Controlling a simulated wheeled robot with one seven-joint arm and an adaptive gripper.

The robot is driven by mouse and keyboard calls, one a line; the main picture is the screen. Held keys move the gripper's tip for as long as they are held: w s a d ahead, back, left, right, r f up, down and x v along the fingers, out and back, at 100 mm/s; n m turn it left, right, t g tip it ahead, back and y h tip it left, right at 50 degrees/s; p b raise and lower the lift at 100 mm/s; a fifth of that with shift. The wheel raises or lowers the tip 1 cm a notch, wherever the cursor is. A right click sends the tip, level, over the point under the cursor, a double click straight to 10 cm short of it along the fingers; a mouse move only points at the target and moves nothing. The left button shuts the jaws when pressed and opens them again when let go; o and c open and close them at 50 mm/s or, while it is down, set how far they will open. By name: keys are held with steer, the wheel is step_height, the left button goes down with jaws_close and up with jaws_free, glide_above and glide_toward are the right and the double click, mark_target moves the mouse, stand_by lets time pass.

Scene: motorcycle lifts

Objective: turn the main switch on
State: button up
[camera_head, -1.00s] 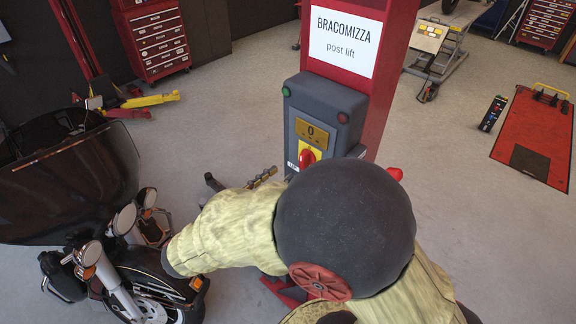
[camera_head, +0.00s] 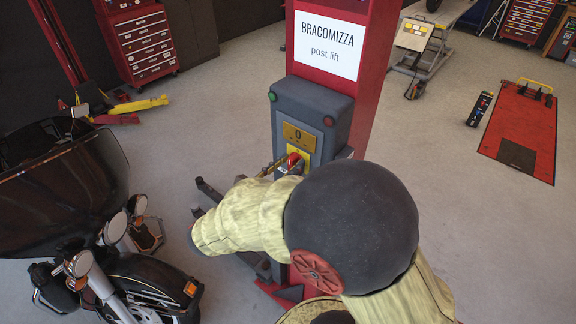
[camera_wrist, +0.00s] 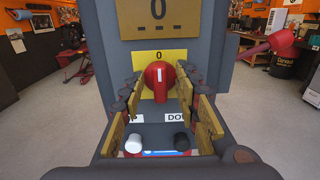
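The main switch is a red rotary knob (camera_wrist: 160,78) on a yellow plate (camera_wrist: 176,56) marked 0. Its white line stands upright, toward the 0. It also shows in the head view (camera_head: 294,159), on the grey control box (camera_head: 312,105) of the red post lift. My gripper (camera_wrist: 160,85) faces the box, with one finger on each side of the knob. The fingers are apart, and I cannot tell whether either touches the knob. In the head view my gripper (camera_head: 281,165) is at the knob, partly hidden by my arm.
A white button (camera_wrist: 134,144) and a black button (camera_wrist: 182,142) sit below the knob. A red-ended lever (camera_wrist: 282,42) sticks out at right. A motorcycle (camera_head: 130,275) stands at left.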

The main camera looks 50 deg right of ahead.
steer(key=c, duration=0.8)
jaws_close()
